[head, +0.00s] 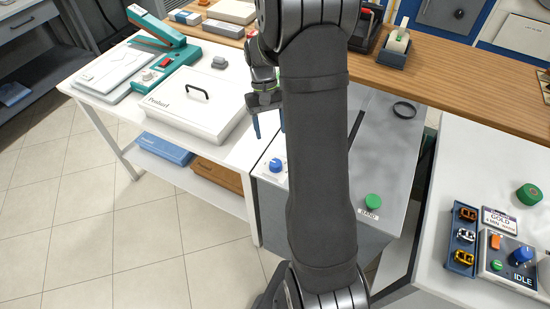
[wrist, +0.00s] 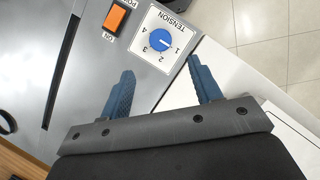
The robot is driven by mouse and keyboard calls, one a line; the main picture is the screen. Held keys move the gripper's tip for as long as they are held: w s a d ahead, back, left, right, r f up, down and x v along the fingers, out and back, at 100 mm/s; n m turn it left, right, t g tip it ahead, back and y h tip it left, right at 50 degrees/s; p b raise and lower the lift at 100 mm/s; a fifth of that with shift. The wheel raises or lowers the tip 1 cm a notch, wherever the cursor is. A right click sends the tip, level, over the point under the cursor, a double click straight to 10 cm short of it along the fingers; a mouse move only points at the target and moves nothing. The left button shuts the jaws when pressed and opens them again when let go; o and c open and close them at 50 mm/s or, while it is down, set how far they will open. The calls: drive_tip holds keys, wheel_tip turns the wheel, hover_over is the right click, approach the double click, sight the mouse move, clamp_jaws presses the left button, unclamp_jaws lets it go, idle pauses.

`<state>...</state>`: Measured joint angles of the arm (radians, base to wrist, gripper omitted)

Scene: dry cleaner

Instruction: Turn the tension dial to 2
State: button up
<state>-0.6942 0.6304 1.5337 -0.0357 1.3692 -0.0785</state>
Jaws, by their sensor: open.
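The tension dial (wrist: 160,40) is a round blue knob on a white plate labelled TENSION, with the numbers 1 to 4 around it. A pale mark on the knob seems to lie toward the 1 side, but it is too small to be sure. In the head view the dial (head: 275,165) sits at the front left of the grey machine top. My gripper (head: 270,126) is open and empty above the dial, apart from it. In the wrist view its two blue fingers (wrist: 160,70) are spread, and the dial lies beyond their tips.
An orange power switch (wrist: 115,18) is beside the dial plate. A green button (head: 373,202) is on the same machine top. A white lidded box (head: 190,105) stands on the table to the left. A control panel with another blue knob (head: 522,256) is at the right.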

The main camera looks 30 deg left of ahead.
sight(276, 163)
drive_tip(key=x, duration=1)
drive_tip(key=shift+s+d+f, duration=0.1)
drive_tip(key=shift+d+f, duration=0.05)
drive_tip(key=shift+f, duration=0.25)
drive_tip(key=c, duration=1)
